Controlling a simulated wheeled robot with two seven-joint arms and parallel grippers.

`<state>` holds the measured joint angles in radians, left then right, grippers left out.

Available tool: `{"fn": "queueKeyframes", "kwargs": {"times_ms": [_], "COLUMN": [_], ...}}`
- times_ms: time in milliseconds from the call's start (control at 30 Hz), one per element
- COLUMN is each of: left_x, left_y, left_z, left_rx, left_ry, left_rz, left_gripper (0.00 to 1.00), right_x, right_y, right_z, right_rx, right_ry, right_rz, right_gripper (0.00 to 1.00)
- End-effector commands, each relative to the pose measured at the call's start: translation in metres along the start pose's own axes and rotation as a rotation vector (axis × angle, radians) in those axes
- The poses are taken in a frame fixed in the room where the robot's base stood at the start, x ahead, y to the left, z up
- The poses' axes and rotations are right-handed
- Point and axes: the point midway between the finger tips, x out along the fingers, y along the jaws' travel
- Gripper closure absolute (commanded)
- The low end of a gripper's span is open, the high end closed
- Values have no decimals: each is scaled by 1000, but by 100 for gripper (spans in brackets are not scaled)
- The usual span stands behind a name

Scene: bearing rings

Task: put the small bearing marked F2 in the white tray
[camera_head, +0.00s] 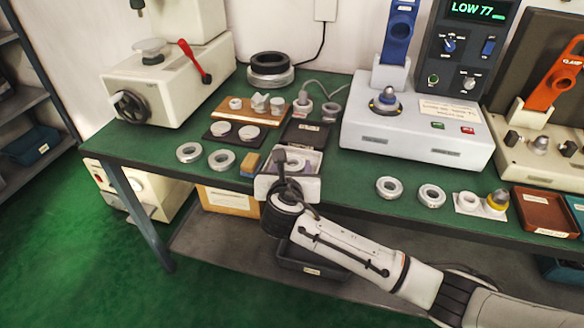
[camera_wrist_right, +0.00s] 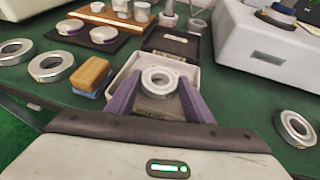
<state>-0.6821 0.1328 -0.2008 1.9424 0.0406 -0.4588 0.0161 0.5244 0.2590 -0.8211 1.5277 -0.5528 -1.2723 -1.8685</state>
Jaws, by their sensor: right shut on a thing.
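The white tray (camera_head: 316,158) is at the front edge of the green bench; it also shows in the wrist view (camera_wrist_right: 124,70). My right gripper (camera_head: 291,168) is over the tray. In the wrist view its purple fingers (camera_wrist_right: 159,92) are shut on a small pale bearing ring (camera_wrist_right: 147,79). The ring appears over the tray's interior; I cannot tell whether it touches the floor. No F2 mark is readable on it. The gripper and wrist hide part of the tray in the head view. My left gripper is not in view.
Loose rings lie left of the tray (camera_head: 222,159) and right of it (camera_head: 388,188). A yellow-and-blue block (camera_head: 250,164) is close to its left. A dark box (camera_head: 305,134) stands just behind. A white machine (camera_head: 415,135) stands at the back right.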

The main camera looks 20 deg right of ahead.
Motion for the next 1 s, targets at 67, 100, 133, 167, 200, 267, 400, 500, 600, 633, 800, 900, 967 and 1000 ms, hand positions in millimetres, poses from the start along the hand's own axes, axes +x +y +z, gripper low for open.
{"fn": "queueKeyframes", "kwargs": {"times_ms": [67, 100, 133, 167, 200, 267, 400, 500, 600, 633, 800, 900, 967, 1000], "left_x": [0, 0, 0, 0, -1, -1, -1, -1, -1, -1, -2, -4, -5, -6], "left_y": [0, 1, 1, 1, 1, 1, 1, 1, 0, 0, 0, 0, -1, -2], "left_z": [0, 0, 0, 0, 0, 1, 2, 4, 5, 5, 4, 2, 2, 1], "left_rx": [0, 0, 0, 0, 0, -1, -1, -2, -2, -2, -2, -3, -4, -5], "left_ry": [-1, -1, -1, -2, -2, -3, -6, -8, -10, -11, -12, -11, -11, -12], "left_rz": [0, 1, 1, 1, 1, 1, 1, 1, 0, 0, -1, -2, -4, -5], "left_gripper": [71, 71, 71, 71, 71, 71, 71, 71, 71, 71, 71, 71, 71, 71], "right_x": [0, 0, 0, 0, 0, 0, 1, 1, 1, 1, -8, -26, -38, -48], "right_y": [1, 1, 1, 1, 1, 0, 0, 0, 0, 0, 0, 1, 1, 1], "right_z": [2, 2, 3, 3, 2, 1, -1, -1, -1, -1, 2, 2, 2, 2], "right_rx": [2, 2, 2, 2, 2, 1, 1, 1, 1, 1, 1, 1, 2, 2], "right_ry": [-5, -5, -5, -5, -5, -4, -2, -2, -2, -2, -1, -2, -1, -1], "right_rz": [1, 2, 1, 1, 1, 1, 0, 0, -1, -1, 1, 3, 4, 5], "right_gripper": [82, 82, 82, 82, 82, 82, 38, 34, 34, 34, 34, 34, 34, 34]}}
